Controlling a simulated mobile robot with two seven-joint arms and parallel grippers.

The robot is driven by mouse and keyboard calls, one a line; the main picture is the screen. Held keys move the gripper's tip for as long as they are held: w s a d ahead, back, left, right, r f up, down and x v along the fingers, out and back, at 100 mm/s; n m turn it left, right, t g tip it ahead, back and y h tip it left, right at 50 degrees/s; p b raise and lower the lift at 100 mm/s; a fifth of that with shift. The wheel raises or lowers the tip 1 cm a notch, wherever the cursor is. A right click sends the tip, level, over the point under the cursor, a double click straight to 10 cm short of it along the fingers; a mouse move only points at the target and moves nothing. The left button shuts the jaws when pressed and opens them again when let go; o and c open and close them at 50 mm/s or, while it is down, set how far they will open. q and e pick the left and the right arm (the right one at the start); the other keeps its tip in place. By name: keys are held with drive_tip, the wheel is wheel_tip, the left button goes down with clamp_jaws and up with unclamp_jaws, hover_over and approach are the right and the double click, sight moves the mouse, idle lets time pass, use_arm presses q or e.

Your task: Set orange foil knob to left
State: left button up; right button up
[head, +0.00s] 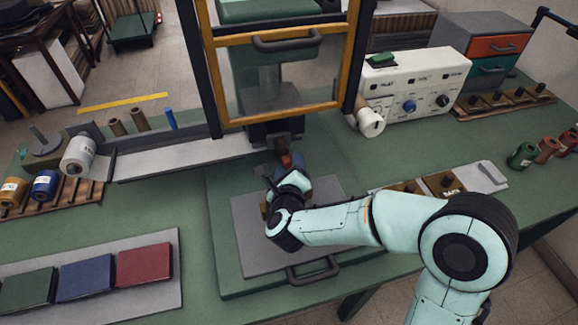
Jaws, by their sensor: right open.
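A white control box (415,88) stands at the back right with small labels, a blue knob (409,106), a black knob (442,101) and a green switch on top (381,59). I cannot make out an orange knob on it. A small orange-red rounded part (285,160) shows at the foot of the press, close to my right gripper; I cannot tell what it is. My right gripper (275,174) is open, above the far part of the press's grey plate, left of the control box and apart from it. Its fingertips are partly hidden by my wrist. My left gripper is out of view.
The press frame (281,121) with yellow bars rises behind my right gripper. A white roll (370,122) sits at the box's left side. Green, blue and red covers (144,264) lie at the front left. A drawer unit (497,46) stands behind the box.

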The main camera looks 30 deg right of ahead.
drive_tip(key=shift+w, duration=0.15)
clamp_jaws()
drive_tip(key=a+b, duration=0.1)
drive_tip(key=a, duration=0.2)
drive_tip(key=w+a, duration=0.1)
drive_tip(key=a, duration=0.2)
drive_tip(key=w+a+b, duration=0.1)
drive_tip(key=a, duration=0.2)
drive_tip(key=shift+w+a+b, duration=0.1)
drive_tip(key=shift+b, duration=0.2)
unclamp_jaws()
drive_tip(key=v, duration=1.3)
drive_tip(key=shift+a, duration=0.15)
